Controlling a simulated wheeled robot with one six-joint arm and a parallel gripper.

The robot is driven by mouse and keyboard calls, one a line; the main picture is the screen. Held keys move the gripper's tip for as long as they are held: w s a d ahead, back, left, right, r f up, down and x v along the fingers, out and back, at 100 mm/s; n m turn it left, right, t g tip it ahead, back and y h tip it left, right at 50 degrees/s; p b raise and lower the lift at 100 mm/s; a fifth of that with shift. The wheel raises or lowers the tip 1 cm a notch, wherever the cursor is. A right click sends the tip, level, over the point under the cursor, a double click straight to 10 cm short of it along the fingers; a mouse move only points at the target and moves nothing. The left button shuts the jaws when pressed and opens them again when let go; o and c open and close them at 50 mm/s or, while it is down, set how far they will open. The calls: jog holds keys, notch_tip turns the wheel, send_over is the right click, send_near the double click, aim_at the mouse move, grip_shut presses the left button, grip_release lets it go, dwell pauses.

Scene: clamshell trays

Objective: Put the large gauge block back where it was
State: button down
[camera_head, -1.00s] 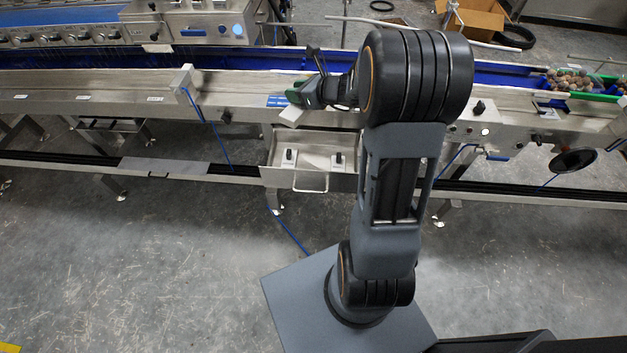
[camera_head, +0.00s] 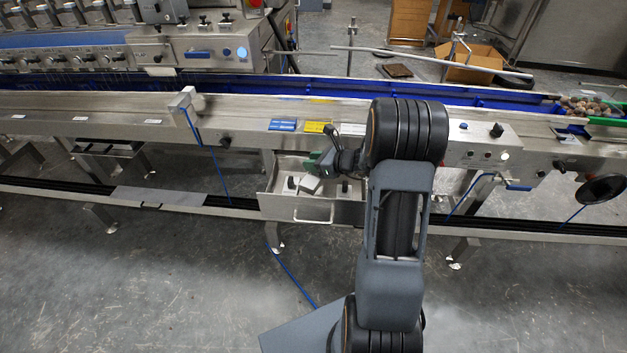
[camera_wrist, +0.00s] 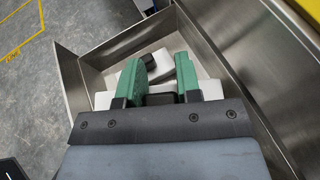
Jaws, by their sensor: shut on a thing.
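My gripper (camera_head: 313,163) has green fingers and is shut on a pale block (camera_head: 308,184), which I take to be the large gauge block. The block hangs tilted at the open metal drawer (camera_head: 268,207) under the conveyor. In the wrist view my gripper (camera_wrist: 164,64) points down into the drawer (camera_wrist: 85,75), and the held block (camera_wrist: 211,90) shows on both sides of the fingers. Another white block with a dark part (camera_wrist: 156,60) lies in the drawer beyond the fingertips. I cannot tell whether the held block touches the drawer floor.
The drawer's metal walls (camera_wrist: 225,60) stand close around the fingers. The conveyor rail (camera_head: 235,113) runs above and behind the drawer, with blue (camera_head: 283,125) and yellow (camera_head: 319,127) labels. A control panel (camera_head: 480,143) is to the right.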

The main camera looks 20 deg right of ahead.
aim_at(313, 176)
jog(key=shift+f+b, duration=0.75)
jog(key=shift+f, duration=2.2)
jog(key=shift+f, duration=0.15)
jog(key=shift+f+b, duration=0.5)
jog(key=shift+b, duration=0.1)
jog(key=c, duration=0.8)
grip_release()
jog(key=shift+r+p, duration=0.5)
jog(key=shift+r, duration=0.05)
jog(key=p+v, duration=0.2)
jog(key=v, duration=1)
jog(key=shift+p, duration=0.35)
